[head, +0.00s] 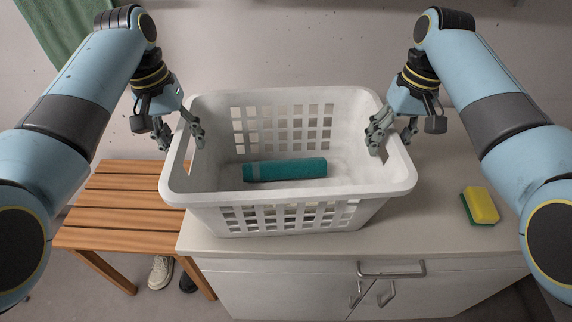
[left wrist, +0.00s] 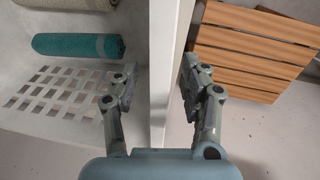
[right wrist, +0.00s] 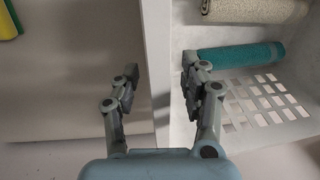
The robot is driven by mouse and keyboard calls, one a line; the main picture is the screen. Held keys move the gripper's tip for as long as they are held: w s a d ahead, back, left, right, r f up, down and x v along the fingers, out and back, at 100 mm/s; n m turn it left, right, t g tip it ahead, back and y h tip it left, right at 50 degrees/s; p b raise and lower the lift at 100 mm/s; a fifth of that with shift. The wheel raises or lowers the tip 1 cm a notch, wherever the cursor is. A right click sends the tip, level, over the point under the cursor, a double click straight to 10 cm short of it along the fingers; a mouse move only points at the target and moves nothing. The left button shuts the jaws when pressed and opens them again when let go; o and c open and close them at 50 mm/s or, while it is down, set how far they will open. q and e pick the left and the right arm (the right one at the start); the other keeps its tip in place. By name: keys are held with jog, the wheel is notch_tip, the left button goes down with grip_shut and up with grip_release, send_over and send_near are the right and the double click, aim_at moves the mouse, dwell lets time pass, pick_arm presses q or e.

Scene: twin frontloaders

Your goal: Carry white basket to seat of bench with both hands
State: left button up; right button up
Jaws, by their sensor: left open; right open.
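The white basket (head: 290,197) stands upright on the counter, with a teal roll (head: 285,169) lying inside. My left gripper (head: 181,135) is open at the basket's left rim, one finger inside and one outside. In the left wrist view the wall (left wrist: 160,50) runs between its fingers with gaps showing. My right gripper (head: 391,137) is open around the right rim in the same way; that wall (right wrist: 157,40) also passes between its fingers. The slatted wooden bench (head: 125,205) stands left of the counter, its seat lower and partly hidden by the basket.
A beige roll (right wrist: 250,9) also lies in the basket, hidden in the head view. A yellow-green sponge (head: 480,206) is on the counter (head: 440,215) at right. Shoes (head: 161,272) are under the bench. Cabinet handles (head: 392,270) stick out in front. The visible seat is clear.

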pick_arm(q)
jog(key=shift+c, duration=0.4)
pick_arm(e)
jog(key=shift+c, duration=0.4)
pick_arm(q)
grip_shut()
pick_arm(e)
grip_shut()
